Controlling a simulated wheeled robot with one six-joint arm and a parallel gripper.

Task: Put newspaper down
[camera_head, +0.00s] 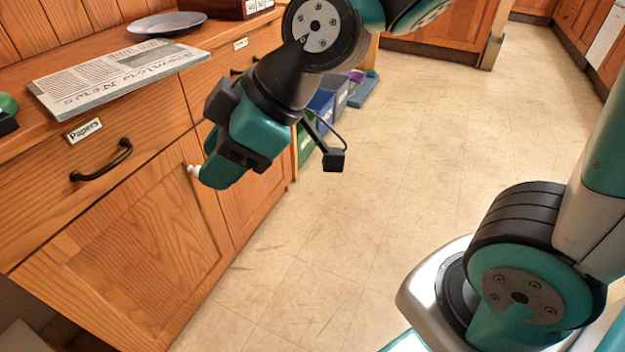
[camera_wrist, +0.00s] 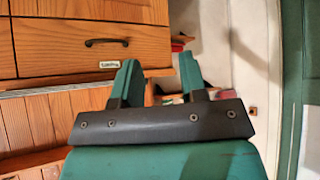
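The newspaper (camera_head: 120,75), headed "Hamlow News", lies flat on the wooden counter at the upper left of the head view. Its near long edge is at the counter's front edge, perhaps slightly over it. My gripper (camera_head: 212,168) is in front of the cabinet, to the right of the newspaper and lower than it, apart from it. In the wrist view, the two teal fingers of my gripper (camera_wrist: 158,80) stand apart with nothing between them.
A grey plate (camera_head: 166,24) and a dark wooden box (camera_head: 225,8) stand behind the newspaper. A drawer labelled "Papers" (camera_head: 95,160) is shut below it. Several coloured bins (camera_head: 322,103) stand beyond the cabinet's end. The tiled floor (camera_head: 420,130) is clear to the right.

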